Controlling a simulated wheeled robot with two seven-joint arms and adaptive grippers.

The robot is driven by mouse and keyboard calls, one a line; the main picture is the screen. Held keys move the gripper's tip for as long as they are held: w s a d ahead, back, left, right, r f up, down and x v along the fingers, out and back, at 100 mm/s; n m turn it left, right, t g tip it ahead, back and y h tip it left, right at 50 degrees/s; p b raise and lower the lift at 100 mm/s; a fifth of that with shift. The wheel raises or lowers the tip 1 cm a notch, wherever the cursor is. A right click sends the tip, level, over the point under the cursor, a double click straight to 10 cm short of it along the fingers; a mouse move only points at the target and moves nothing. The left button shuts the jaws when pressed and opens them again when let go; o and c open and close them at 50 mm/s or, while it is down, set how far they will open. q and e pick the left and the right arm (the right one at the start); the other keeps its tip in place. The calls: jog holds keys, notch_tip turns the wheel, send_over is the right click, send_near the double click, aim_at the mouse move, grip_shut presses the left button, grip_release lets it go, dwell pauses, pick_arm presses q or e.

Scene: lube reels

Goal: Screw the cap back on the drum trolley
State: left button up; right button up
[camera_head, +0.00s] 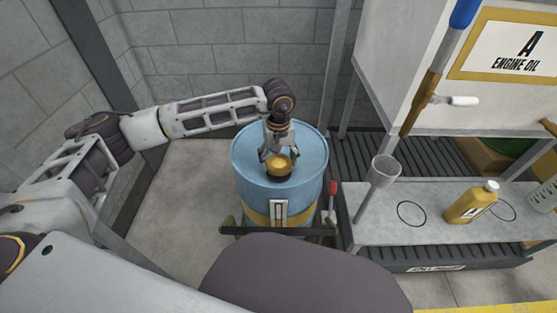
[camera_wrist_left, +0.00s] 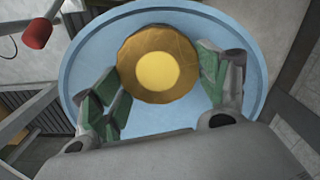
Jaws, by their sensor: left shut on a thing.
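The drum trolley carries an upright blue drum (camera_head: 255,195) with a yellow band and a white label. The cap (camera_head: 279,164) is round and gold-brown with a yellow centre, over the near part of the drum's top. My left gripper (camera_head: 277,154) reaches down from above and is shut on the cap. In the left wrist view the cap (camera_wrist_left: 158,65) lies between the green-padded fingers of the gripper (camera_wrist_left: 163,85), with the blue drum top (camera_wrist_left: 160,120) around it. I cannot tell whether the cap touches its opening, which is hidden. My right gripper is not in view.
A red-tipped lever (camera_head: 332,188) rises beside the drum. Floor (camera_head: 180,200) left of the drum is clear.

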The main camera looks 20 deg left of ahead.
aim_at(278, 162)
pick_arm(q)
jog(key=o, duration=1.1)
jog(key=shift+o, duration=0.2)
jog(key=shift+r+p, duration=1.55)
jog(key=shift+r, duration=1.45)
